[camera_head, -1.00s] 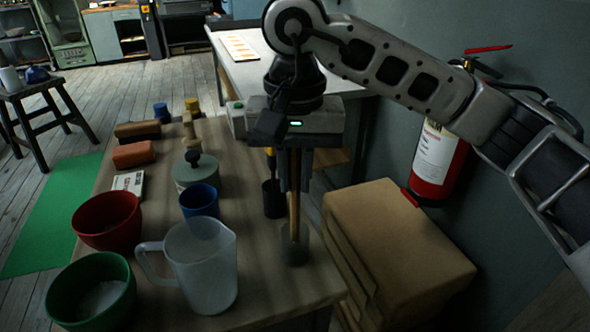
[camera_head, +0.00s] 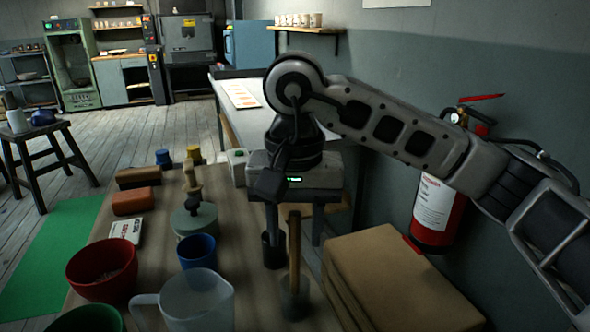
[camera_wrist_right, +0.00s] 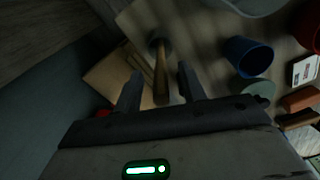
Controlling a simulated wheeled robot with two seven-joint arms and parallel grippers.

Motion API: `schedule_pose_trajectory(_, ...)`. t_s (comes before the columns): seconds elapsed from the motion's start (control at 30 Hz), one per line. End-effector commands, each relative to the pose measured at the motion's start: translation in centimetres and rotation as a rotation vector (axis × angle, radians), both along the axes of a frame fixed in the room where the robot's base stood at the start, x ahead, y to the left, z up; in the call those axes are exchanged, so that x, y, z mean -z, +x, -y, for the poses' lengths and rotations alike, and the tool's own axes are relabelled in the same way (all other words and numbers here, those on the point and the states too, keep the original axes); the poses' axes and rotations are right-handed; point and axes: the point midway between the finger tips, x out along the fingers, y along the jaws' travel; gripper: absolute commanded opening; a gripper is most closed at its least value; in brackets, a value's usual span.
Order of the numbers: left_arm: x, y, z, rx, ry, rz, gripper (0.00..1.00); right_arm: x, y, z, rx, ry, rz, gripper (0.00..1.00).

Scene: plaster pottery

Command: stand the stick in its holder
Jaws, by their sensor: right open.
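The stick (camera_head: 294,250) is a wooden rod standing upright. Its lower end is in a small dark grey round holder (camera_head: 295,302) near the table's right edge. My right gripper (camera_head: 294,232) is open around the stick's upper end. In the right wrist view, the stick (camera_wrist_right: 161,75) shows between the two fingers (camera_wrist_right: 160,72), with a gap on each side, and the dark holder (camera_wrist_right: 157,44) shows at its far end. How deep the stick sits is hard to tell. My left gripper is not in view.
A dark cup (camera_head: 272,252) stands close behind the stick. Cardboard boxes (camera_head: 395,280) and a fire extinguisher (camera_head: 437,208) are to the right.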

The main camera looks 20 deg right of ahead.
Motion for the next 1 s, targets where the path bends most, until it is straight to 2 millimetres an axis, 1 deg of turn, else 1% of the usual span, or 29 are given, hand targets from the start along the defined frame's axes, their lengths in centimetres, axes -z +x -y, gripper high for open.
schedule_pose_trajectory(0.17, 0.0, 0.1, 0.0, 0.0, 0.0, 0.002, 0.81, -2.2, 0.0, -0.1, 0.0, 0.002, 0.005, 0.41)
schedule_pose_trajectory(0.37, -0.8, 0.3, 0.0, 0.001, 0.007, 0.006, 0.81, -7.2, 0.1, 0.0, 0.002, 0.0, 0.009, 0.41)
schedule_pose_trajectory(0.5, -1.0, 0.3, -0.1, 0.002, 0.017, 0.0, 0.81, -10.6, 0.0, 0.0, 0.003, 0.0, 0.007, 0.41)
schedule_pose_trajectory(0.6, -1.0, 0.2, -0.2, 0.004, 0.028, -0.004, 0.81, -12.7, 0.0, -0.1, 0.001, 0.0, 0.005, 0.41)
schedule_pose_trajectory(0.7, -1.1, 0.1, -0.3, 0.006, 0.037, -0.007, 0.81, -14.2, -0.1, -0.1, 0.002, 0.0, 0.003, 0.41)
schedule_pose_trajectory(0.8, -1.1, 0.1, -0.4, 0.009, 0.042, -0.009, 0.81, -15.2, -0.1, -0.1, 0.001, 0.0, 0.002, 0.41)
schedule_pose_trajectory(1.0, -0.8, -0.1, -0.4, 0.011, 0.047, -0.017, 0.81, -15.9, -0.1, 0.0, 0.0, 0.0, 0.001, 0.41)
